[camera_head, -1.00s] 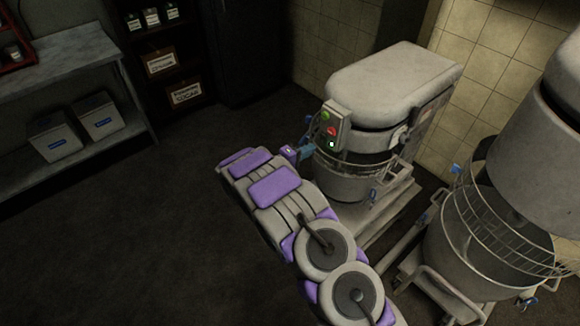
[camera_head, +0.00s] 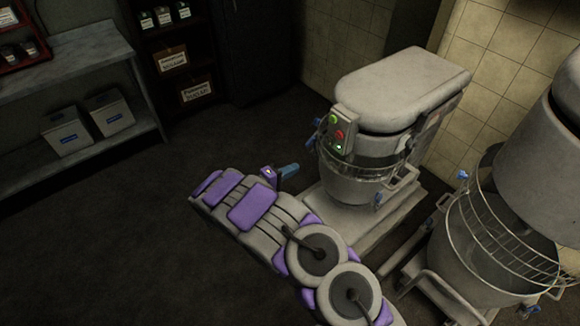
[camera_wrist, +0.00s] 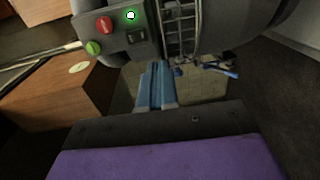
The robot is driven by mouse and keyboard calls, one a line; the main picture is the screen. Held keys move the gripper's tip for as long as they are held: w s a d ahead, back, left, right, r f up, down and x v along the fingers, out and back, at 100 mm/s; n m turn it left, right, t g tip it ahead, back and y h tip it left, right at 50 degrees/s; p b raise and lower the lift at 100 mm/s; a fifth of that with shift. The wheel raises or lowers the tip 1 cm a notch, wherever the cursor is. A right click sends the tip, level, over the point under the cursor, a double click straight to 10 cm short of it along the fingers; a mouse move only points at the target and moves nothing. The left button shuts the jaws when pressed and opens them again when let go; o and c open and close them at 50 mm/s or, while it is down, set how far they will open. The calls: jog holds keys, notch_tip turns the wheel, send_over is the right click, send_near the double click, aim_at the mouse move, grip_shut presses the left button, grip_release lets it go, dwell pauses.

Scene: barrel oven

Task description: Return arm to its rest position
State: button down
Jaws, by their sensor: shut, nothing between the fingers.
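My arm reaches forward from the bottom right of the head view. My gripper (camera_head: 289,169) has blue fingers and stands just left of the smaller mixer's (camera_head: 400,85) bowl, apart from it in the picture. In the wrist view my gripper (camera_wrist: 155,85) is shut, its blue fingers together with nothing between them. The mixer's control box (camera_head: 338,132) carries a green and a red button and a lit indicator. That box also shows above the fingers in the wrist view (camera_wrist: 115,32).
A larger mixer (camera_head: 545,170) with a wire guard stands at the right. A metal shelf table (camera_head: 85,65) holds two bins (camera_head: 66,132) at the left. A dark shelf with labelled boxes (camera_head: 172,60) is at the back. The floor (camera_head: 110,230) left of my arm is clear.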

jog(key=s+d+r+m+g+y, duration=0.1)
jog(key=s+d+r+m+g, duration=0.5)
jog(key=s+d+r+g, duration=1)
jog(key=s+d+r+m+t+y, duration=0.1)
jog(key=s+d+r+y, duration=0.15)
jog(key=s, duration=0.65)
jog(key=s+d+r+m+t+y, duration=0.1)
jog(key=s+d+r+t+y, duration=0.2)
jog(key=s, duration=0.5)
jog(key=s+a+y, duration=0.7)
jog(key=s+a, duration=0.3)
jog(key=s, duration=0.3)
jog(key=shift+s+a+n, duration=0.15)
jog(key=shift+s+n, duration=0.2)
jog(key=shift+n, duration=0.05)
